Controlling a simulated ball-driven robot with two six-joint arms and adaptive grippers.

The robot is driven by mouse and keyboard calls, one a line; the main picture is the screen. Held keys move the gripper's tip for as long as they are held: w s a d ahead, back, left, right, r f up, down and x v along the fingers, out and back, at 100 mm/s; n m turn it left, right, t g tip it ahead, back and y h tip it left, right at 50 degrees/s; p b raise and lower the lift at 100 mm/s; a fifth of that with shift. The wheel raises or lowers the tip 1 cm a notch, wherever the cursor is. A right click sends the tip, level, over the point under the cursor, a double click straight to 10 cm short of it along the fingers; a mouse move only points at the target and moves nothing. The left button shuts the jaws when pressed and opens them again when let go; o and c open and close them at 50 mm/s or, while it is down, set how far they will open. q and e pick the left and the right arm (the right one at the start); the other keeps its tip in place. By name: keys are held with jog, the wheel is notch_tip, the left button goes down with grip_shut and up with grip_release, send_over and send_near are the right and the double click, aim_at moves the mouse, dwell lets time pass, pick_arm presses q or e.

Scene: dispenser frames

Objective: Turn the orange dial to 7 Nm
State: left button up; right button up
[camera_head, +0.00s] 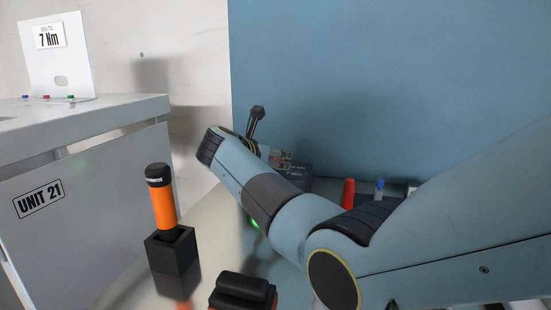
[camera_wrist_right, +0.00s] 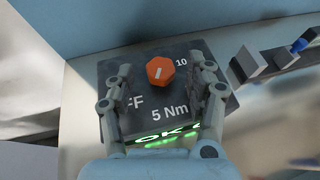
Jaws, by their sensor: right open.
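The orange dial (camera_wrist_right: 160,71) sits on a dark panel (camera_wrist_right: 150,52) in the right wrist view. Its short white mark runs nearly upright, tilted slightly right at the top; I cannot tell its exact setting. Printed labels show "FF" left below, "5 Nm" below and "10" to the upper right. My right gripper (camera_wrist_right: 160,66) is open, its fingers on either side of the dial with gaps visible. In the head view my right arm hides the dial. My left gripper is not in view.
An orange-handled tool (camera_head: 164,208) stands in a black holder at the left front. A grey cabinet (camera_head: 95,195) marked "UNIT 21" stands left. A red item (camera_head: 348,193) stands beyond my arm.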

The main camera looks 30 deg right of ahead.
jog(key=shift+w+d+f, duration=0.25)
jog(key=shift+w+d, duration=0.05)
jog(key=shift+d, duration=0.25)
